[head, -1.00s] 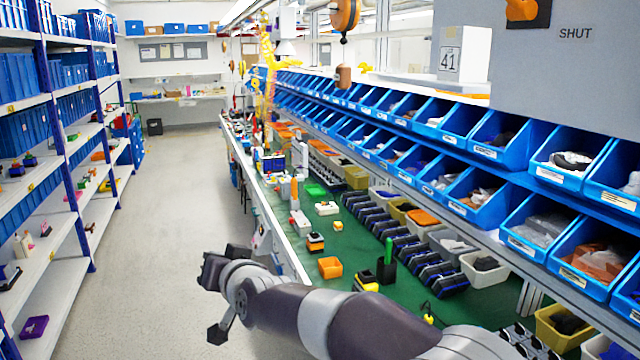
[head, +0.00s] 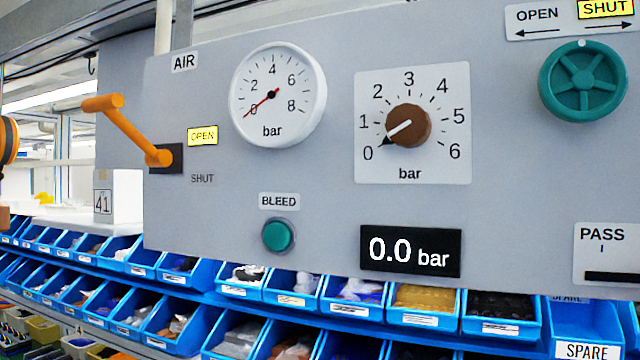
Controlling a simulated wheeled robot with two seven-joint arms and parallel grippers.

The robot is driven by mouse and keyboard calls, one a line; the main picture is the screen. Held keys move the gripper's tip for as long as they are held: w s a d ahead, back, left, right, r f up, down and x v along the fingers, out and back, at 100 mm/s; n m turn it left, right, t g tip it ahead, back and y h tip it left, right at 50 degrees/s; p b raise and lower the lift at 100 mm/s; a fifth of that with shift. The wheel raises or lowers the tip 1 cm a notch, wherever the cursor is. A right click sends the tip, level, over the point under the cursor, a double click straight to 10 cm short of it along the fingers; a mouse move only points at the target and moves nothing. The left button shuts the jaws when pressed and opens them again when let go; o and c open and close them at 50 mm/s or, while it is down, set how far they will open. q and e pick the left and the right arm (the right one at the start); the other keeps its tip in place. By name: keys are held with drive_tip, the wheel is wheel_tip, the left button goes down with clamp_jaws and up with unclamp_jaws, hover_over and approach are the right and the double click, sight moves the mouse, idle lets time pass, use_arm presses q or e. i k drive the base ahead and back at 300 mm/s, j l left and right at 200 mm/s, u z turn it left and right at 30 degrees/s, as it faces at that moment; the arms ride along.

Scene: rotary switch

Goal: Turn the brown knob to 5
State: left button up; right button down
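The brown knob (head: 408,125) is on a white square dial plate (head: 375,172) on the grey panel, marked 0 to 6 bar. Its white pointer is aimed at the lower left, at 0. The black display (head: 410,250) below reads 0.0 bar. Neither of my grippers shows in the head view now, and nothing touches the knob.
The panel (head: 330,200) also carries an orange lever (head: 125,128) with OPEN lit, a round gauge (head: 278,97) with its needle at 0, a green BLEED button (head: 278,235) and a green handwheel (head: 583,82) with SHUT lit. Blue bins (head: 430,309) line the racks below.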

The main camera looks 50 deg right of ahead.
sight(408, 125)
drive_tip(key=z, duration=0.45)
drive_tip(key=k+l+z, duration=0.1)
drive_tip(key=z, duration=0.35)
drive_tip(key=l+z, duration=0.15)
drive_tip(key=z, duration=0.35)
drive_tip(key=k+l+z, duration=0.1)
drive_tip(key=z, duration=0.35)
drive_tip(key=l+u, duration=0.1)
drive_tip(key=u, duration=0.15)
